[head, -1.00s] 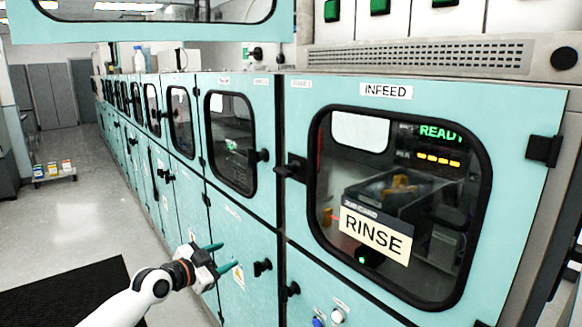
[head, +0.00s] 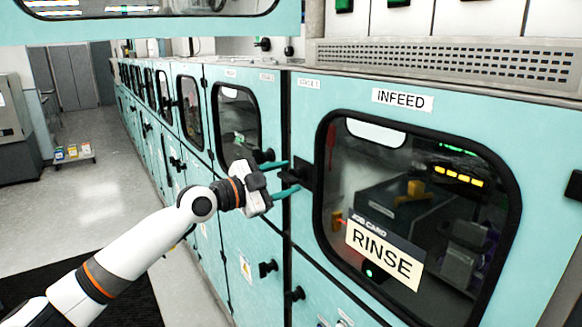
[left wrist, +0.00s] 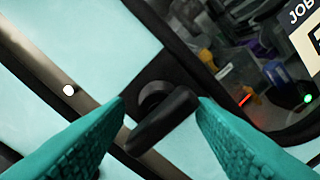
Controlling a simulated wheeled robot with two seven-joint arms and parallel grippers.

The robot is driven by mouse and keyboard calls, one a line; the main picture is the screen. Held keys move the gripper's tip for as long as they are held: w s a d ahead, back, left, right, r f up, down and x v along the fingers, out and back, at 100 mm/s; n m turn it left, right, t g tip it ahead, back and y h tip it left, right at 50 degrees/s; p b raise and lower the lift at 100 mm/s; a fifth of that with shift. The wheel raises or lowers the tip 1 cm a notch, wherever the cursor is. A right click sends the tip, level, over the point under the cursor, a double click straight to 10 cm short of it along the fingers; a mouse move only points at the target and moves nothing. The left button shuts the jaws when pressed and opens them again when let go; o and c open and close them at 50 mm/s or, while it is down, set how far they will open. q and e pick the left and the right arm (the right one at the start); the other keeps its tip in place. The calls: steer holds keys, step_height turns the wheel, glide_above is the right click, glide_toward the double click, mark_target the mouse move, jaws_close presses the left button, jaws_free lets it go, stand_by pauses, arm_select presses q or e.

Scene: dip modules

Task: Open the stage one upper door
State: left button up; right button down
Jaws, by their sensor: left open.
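The stage one upper door (head: 345,95) is a teal panel with a black-framed window and an INFEED label in the head view. It looks shut. Its black handle (head: 303,174) is at the door's left edge. My left gripper (head: 289,177) is open, its two teal fingers pointing at that handle. In the left wrist view, the handle (left wrist: 163,122) lies between and just beyond the fingertips (left wrist: 160,104); I cannot tell if they touch it. My right gripper is out of view.
A RINSE job card (head: 384,252) is on the window. The neighbouring upper door (head: 237,125) and its handle (head: 264,156) are close to my left arm. Lower door knobs (head: 268,268) stick out below. The floor aisle at left is clear, with a dark mat.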

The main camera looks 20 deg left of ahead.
arm_select(q)
steer(key=shift+x, duration=0.95)
jaws_close()
steer(key=shift+a, duration=0.15)
